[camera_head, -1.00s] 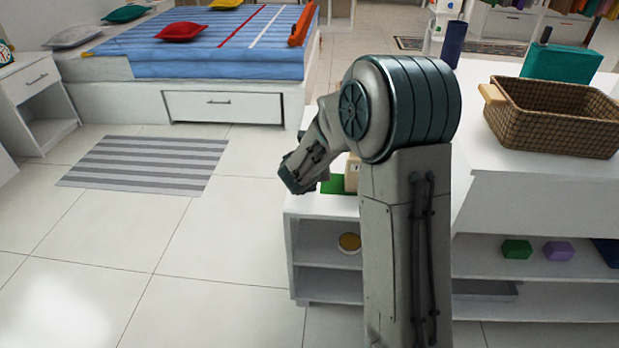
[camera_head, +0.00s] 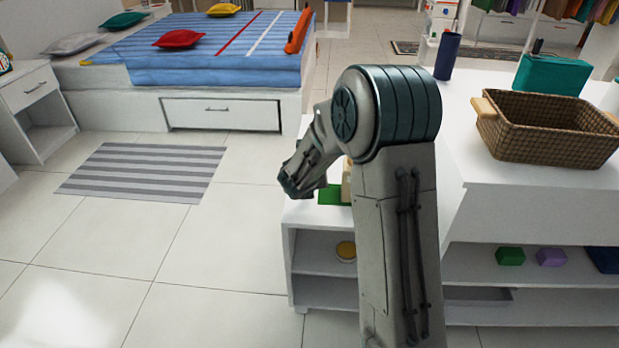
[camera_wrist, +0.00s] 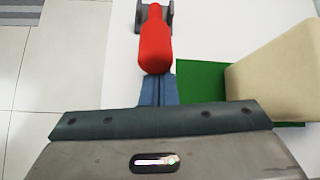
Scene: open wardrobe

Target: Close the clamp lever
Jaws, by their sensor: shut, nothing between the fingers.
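The clamp lever has a red handle (camera_wrist: 155,42) at the top middle of the wrist view, its rounded end pointing down toward me. Its dark grey base (camera_wrist: 168,17) sits at the upper edge on a white surface (camera_wrist: 205,35). My gripper (camera_wrist: 157,88) is shut and empty, its blue fingers close together. The fingertips lie right at the near end of the red handle; I cannot tell whether they touch it. In the head view my wrist hangs over the left end of the white shelf unit (camera_head: 310,213), and the clamp is hidden there.
A green mat (camera_wrist: 200,82) and a beige block (camera_wrist: 280,70) stand close to the right of my fingers. A wicker basket (camera_head: 550,140) is on the higher counter to the right. The tiled floor (camera_head: 215,235) left of the unit is clear.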

